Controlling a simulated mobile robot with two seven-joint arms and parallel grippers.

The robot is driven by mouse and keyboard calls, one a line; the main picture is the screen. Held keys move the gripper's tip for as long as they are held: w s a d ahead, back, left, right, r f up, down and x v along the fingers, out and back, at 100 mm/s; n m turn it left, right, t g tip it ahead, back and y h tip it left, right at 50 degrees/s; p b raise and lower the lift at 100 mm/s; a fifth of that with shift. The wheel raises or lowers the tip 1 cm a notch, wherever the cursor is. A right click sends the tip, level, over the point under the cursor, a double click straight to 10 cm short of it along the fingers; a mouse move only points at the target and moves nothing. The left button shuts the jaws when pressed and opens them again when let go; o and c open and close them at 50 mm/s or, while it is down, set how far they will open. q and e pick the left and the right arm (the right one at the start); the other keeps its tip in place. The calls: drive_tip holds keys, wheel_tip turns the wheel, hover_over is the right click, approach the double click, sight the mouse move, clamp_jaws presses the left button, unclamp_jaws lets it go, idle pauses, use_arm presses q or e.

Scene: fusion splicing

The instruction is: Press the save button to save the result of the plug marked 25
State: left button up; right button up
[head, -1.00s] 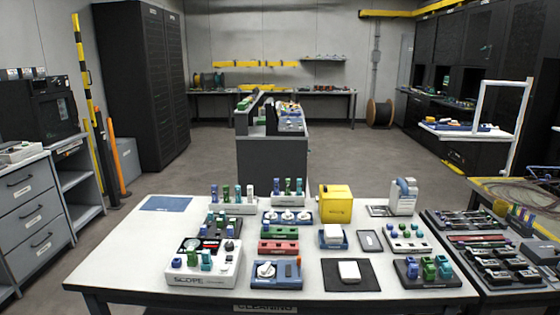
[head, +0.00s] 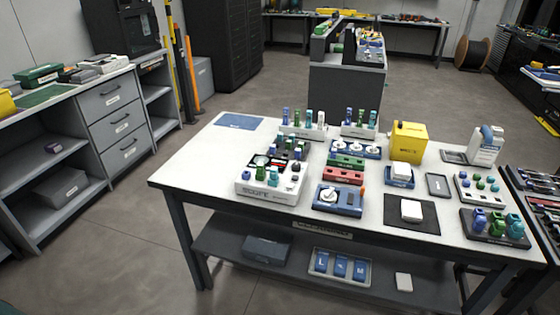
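A white scope unit (head: 268,190), lettered SCOPE on its front, stands at the front left of the white table (head: 196,172). It has a dark screen area on top and coloured plugs, blue, green and teal, along its front. The save button and the number 25 are too small to make out. Several blue, green, teal and white plugs (head: 302,118) stand in white racks behind it. Neither of my grippers shows in the head view.
A blue tray (head: 336,199), red and green blocks, a yellow box (head: 408,141), a white bottle (head: 485,147) and a dark mat (head: 396,222) fill the table's right. The lower shelf (head: 222,240) holds bins. A grey drawer cabinet (head: 113,108) stands left, with open floor between.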

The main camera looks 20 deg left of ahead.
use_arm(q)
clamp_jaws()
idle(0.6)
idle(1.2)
